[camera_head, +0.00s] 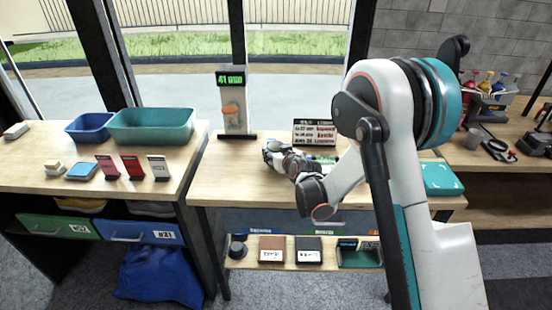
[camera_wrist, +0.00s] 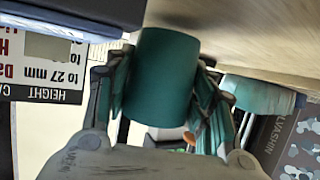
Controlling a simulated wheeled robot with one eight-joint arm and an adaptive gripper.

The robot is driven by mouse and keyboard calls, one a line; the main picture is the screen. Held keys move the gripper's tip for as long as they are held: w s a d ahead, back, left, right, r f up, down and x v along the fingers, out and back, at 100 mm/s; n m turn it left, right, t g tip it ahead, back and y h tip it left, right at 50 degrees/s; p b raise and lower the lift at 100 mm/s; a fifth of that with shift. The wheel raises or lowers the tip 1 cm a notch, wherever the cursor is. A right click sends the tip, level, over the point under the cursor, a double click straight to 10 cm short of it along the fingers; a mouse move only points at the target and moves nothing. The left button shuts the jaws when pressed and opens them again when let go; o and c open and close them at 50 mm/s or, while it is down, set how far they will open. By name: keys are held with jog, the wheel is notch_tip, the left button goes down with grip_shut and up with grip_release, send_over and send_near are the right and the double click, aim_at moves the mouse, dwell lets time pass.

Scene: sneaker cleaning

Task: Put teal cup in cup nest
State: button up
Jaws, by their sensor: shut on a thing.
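A teal cup (camera_wrist: 158,85) sits between the fingers of my gripper (camera_wrist: 165,58) in the wrist view. The fingers are shut on its sides. The wrist view is upside down, with the wooden table top along its upper edge; I cannot tell whether the cup touches it. In the head view my gripper (camera_head: 280,155) is low over the middle table (camera_head: 225,178), and my arm hides much of this area. I cannot make out the held cup or the cup nest there.
A sign (camera_head: 314,133) stands behind my gripper, and a display stand (camera_head: 233,108) reads 41 mm. A teal tub (camera_head: 150,127) and a blue tub (camera_head: 90,127) stand on the left table. A teal box (camera_head: 440,180) lies right of my arm. The middle table's left front is clear.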

jog(key=shift+f, duration=0.55)
jog(key=shift+f, duration=0.15)
jog(key=o, duration=0.6)
